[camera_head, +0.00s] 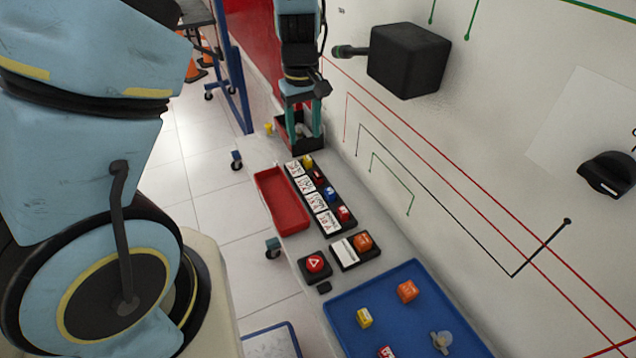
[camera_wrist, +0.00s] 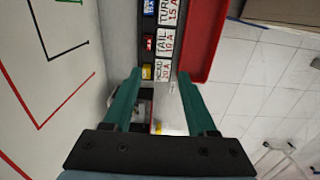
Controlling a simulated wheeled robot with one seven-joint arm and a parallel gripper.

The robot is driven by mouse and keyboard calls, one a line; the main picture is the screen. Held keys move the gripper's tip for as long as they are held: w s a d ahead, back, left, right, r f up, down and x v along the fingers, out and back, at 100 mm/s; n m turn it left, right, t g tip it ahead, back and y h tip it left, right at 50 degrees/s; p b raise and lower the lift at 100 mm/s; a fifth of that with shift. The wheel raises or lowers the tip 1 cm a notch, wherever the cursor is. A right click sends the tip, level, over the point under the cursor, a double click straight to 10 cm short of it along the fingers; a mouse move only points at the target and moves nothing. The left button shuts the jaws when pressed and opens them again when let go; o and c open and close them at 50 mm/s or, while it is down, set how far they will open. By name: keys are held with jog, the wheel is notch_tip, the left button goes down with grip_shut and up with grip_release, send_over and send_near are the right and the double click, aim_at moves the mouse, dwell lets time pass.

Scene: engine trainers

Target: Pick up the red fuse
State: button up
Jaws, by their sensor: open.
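A black fuse strip (camera_head: 318,212) on the grey bench holds several coloured fuses beside white labels. A red fuse (camera_head: 319,177) sits between a yellow one and a blue one; it also shows in the wrist view (camera_wrist: 148,43) beside the TAIL 10 A label. Another red fuse (camera_head: 344,212) sits at the strip's near end, and a third red block (camera_head: 386,352) lies in the blue tray, cut by the picture edge. My gripper (camera_head: 304,136) points down past the strip's far end, over a dark bin. In the wrist view its green fingers (camera_wrist: 160,76) are apart and empty.
A red tray (camera_head: 268,183) lies left of the strip. A red button box (camera_head: 314,263) and an orange-fuse holder (camera_head: 345,254) stand nearer. The blue tray (camera_head: 345,292) holds orange and yellow fuses and a bulb. The white panel (camera_head: 450,160) with a black box (camera_head: 409,60) bounds the right side.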

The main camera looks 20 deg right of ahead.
jog(key=d+f, duration=0.2)
jog(key=d, duration=0.1)
send_over(318, 173)
notch_tip(318, 173, down, 4)
jog(key=shift+f, duration=0.1)
jog(key=shift+f+p, duration=1.1)
jog(key=shift+f, duration=2.05)
jog(key=shift+c, duration=0.2)
grip_shut()
